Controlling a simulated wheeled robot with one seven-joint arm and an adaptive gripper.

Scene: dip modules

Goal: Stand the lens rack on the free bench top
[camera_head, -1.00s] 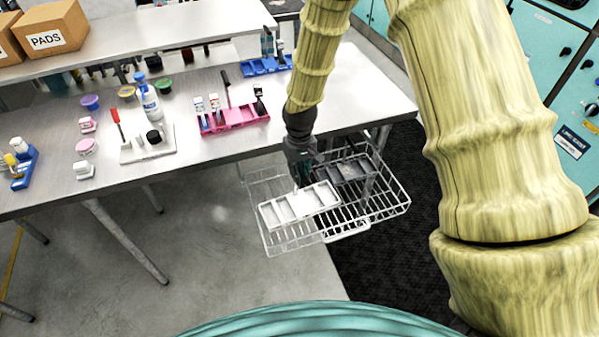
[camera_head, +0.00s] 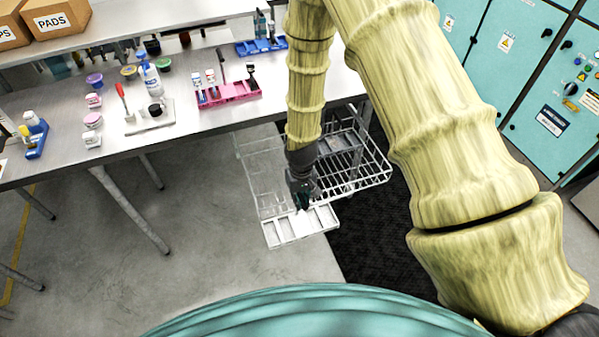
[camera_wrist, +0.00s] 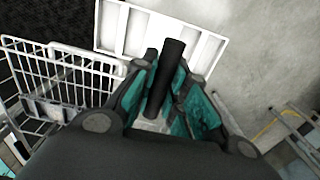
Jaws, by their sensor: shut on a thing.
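The lens rack, a white tray with several compartments (camera_head: 325,218), hangs in front of the wire basket, clear of the bench. My gripper (camera_head: 302,205) points down and is shut on it. In the wrist view the rack (camera_wrist: 112,28) spans the top, beyond my teal-lined fingers (camera_wrist: 165,105). A dark bar shows between the fingers; I cannot tell what it belongs to. The fingers hide the exact grip point. The bench top (camera_head: 315,88) is grey metal, behind and above the rack in the head view, with bare room at its right end.
The wire basket (camera_head: 375,172) hangs by the bench's right end, close to the rack. A pink rack (camera_head: 232,92), a blue rack (camera_head: 262,46), a white tray (camera_head: 150,122) and a bottle (camera_head: 150,78) stand on the bench. Boxes (camera_head: 58,17) are on the upper shelf. Teal cabinets (camera_head: 530,70) stand right.

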